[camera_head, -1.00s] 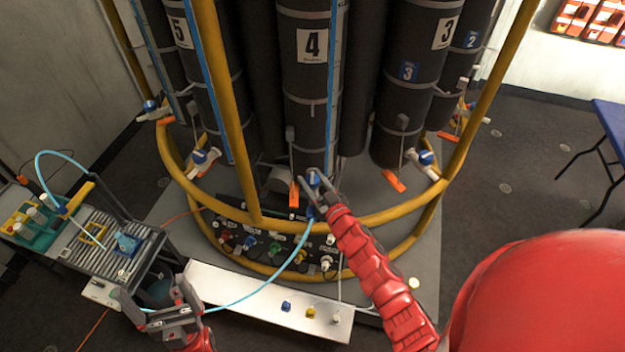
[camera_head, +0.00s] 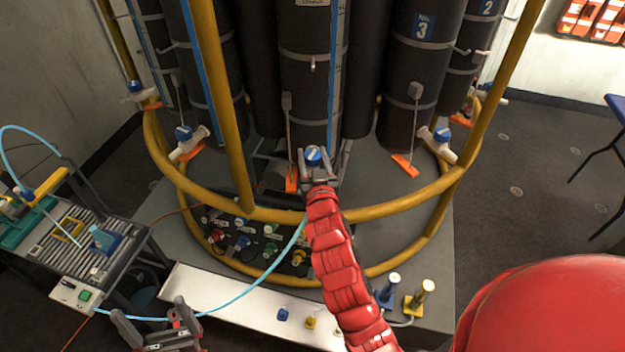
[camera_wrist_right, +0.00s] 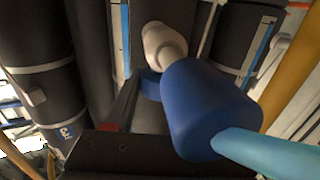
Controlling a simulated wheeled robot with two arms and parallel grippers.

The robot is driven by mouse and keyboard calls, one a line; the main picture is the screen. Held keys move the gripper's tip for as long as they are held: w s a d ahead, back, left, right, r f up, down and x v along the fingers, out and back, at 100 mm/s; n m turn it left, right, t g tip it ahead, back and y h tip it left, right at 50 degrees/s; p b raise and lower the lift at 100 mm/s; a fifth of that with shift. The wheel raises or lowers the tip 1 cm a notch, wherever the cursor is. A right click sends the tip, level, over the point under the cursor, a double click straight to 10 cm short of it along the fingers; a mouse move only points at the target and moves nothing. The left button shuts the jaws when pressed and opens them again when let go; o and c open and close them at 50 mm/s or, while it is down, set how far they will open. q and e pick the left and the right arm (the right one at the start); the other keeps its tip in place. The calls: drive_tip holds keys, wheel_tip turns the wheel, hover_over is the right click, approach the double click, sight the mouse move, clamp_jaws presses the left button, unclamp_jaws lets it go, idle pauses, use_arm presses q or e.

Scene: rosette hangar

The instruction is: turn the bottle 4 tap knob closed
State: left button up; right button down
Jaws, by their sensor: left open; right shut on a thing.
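Bottle 4 (camera_head: 310,85) is the black cylinder at the middle of the rosette; its number label is cut off at the top of the head view. Its tap has a blue knob (camera_head: 314,155) low on the bottle's front. My right gripper (camera_head: 317,172) is at this tap, shut on the blue knob. In the right wrist view, the white tap body (camera_wrist_right: 163,45) shows behind a large blue hose connector (camera_wrist_right: 205,110), which hides much of the grip. The knob's angle is hard to tell. My left gripper (camera_head: 160,330) is open and empty at the lower left.
A yellow ring rail (camera_head: 390,207) passes in front of the bottles. A light-blue hose (camera_head: 265,275) runs from the tap down to the left. Neighbouring taps (camera_head: 437,143) and orange tags (camera_head: 405,165) flank it. A roller cart (camera_head: 75,245) stands at the left.

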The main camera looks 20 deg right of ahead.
drive_tip(key=m+g+h+b, duration=0.2)
drive_tip(key=h+b, duration=0.1)
drive_tip(key=b, duration=0.4)
drive_tip(key=m+g+h+b, duration=0.2)
drive_tip(key=m+h+b, duration=0.1)
drive_tip(key=b, duration=0.5)
drive_tip(key=m+g+h+b, duration=0.2)
drive_tip(key=m+h+b, duration=0.1)
drive_tip(key=b, duration=0.4)
drive_tip(key=shift+a+f+h+b, duration=0.1)
drive_tip(key=shift+f+h+b, duration=0.3)
drive_tip(key=shift+h, duration=0.5)
drive_tip(key=g, duration=0.1)
drive_tip(key=m+g+h+b, duration=0.1)
drive_tip(key=shift+r+m+g, duration=0.2)
drive_tip(key=shift+m+g, duration=0.1)
drive_tip(key=shift+r+m+g+h, duration=0.2)
drive_tip(key=shift+m+g+h, duration=0.45)
drive_tip(key=shift+g, duration=0.25)
drive_tip(key=shift+m+g+h, duration=0.55)
drive_tip(key=shift+m+g, duration=0.4)
drive_tip(key=shift+g, duration=0.45)
drive_tip(key=shift+p, duration=0.3)
drive_tip(key=shift+c, duration=1.3)
unclamp_jaws()
